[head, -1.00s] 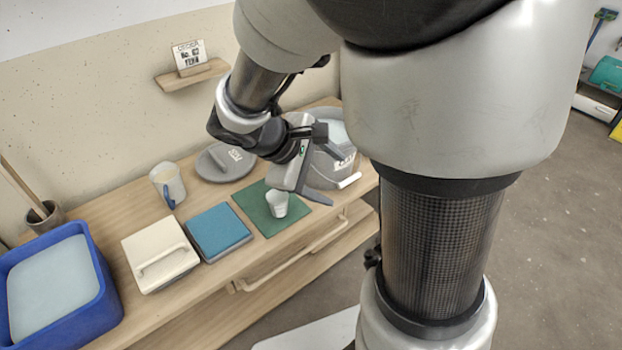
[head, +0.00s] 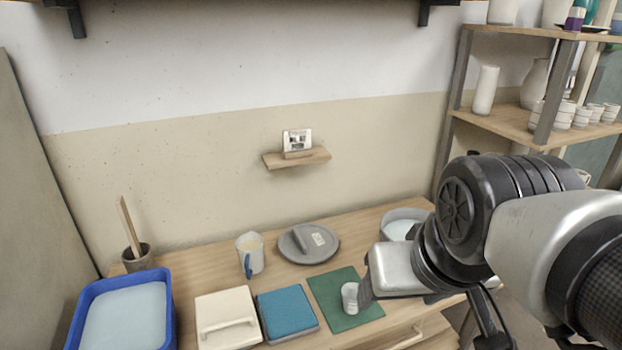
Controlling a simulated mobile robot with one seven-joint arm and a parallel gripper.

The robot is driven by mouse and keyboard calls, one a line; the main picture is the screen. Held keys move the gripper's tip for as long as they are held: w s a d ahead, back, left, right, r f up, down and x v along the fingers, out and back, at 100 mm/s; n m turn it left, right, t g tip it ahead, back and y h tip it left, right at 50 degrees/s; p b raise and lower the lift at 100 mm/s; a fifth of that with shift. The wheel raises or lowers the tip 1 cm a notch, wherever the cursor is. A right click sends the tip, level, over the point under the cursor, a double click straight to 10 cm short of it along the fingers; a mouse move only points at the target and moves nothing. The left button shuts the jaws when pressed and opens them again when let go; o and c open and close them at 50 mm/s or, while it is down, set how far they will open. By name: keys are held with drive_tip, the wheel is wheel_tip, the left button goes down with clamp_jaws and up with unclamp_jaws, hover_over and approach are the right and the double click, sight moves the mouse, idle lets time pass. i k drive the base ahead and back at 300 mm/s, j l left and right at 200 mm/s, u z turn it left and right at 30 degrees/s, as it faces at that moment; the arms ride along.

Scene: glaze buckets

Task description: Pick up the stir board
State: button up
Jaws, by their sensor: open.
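The stir board (head: 129,226) is a flat wooden strip. It stands tilted in a dark grey pot (head: 138,259) at the back left of the table, its lower end hidden inside the pot. My gripper (head: 366,288) is at the right of the table, beside a small white cup (head: 350,297) on a green mat (head: 330,289). It is far to the right of the stir board. A dark finger shows at its left end, and it is open with nothing seen in it. My arm hides part of it.
A blue tub (head: 165,309) of pale liquid stands in front of the pot. A jug (head: 257,253), grey lid (head: 328,252), white lidded box (head: 228,304) and blue pad (head: 286,311) lie between. A grey bucket (head: 406,214) is partly behind my arm. A small shelf (head: 316,156) is above.

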sight(123, 214)
drive_tip(key=u, duration=1.35)
drive_tip(key=z, duration=1.95)
drive_tip(key=u, duration=2)
drive_tip(key=i+j+z, duration=0.15)
drive_tip(key=j, duration=0.15)
drive_tip(key=i+j+z, duration=0.15)
drive_tip(key=j, duration=0.2)
drive_tip(key=i+j+z, duration=0.2)
drive_tip(key=j, duration=0.15)
drive_tip(key=i+j+z, duration=0.15)
drive_tip(key=j, duration=0.2)
drive_tip(key=j+z, duration=0.15)
drive_tip(key=j, duration=0.2)
